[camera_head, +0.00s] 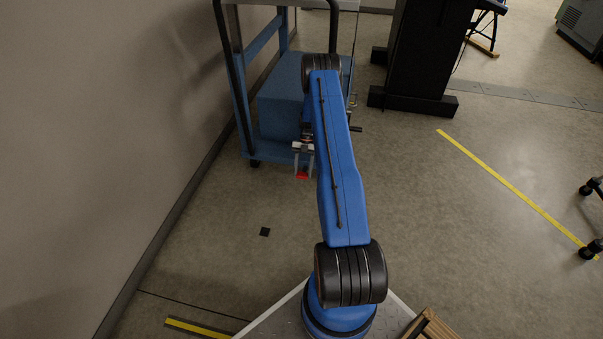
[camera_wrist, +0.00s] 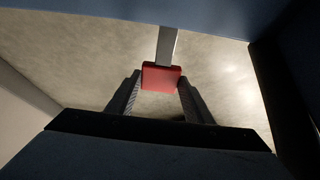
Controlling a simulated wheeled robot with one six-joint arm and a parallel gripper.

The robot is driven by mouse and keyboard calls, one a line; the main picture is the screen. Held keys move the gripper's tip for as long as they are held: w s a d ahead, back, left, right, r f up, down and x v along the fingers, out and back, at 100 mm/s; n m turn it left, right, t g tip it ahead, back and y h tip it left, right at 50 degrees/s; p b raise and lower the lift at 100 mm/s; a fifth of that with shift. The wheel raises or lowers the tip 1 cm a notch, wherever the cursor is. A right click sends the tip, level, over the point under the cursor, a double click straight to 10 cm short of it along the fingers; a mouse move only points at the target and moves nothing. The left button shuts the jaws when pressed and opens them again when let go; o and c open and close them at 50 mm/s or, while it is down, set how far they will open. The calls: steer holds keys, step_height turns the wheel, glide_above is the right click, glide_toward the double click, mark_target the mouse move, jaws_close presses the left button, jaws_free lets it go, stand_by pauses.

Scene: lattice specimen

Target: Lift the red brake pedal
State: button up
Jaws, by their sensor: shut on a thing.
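The red brake pedal (camera_head: 302,176) shows in the head view at the lower front of the blue cart, just below my gripper (camera_head: 303,168). In the wrist view, the red pedal (camera_wrist: 161,77) is a small block at the end of a grey metal bar that runs up out of the middle of the picture. My gripper (camera_wrist: 159,79) has one dark ridged finger on each side of the pedal, shut on it. The pedal's underside is hidden, and its height above the floor is hard to judge.
The blue cart (camera_head: 243,118) with dark handles stands beside the left wall (camera_head: 95,110). A dark cabinet (camera_head: 415,55) stands behind, to the right. Yellow tape (camera_head: 510,187) marks the floor. The floor on the right is mostly clear.

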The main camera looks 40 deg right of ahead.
mark_target(303, 173)
steer(key=o, duration=1.5)
step_height(303, 173, up, 10)
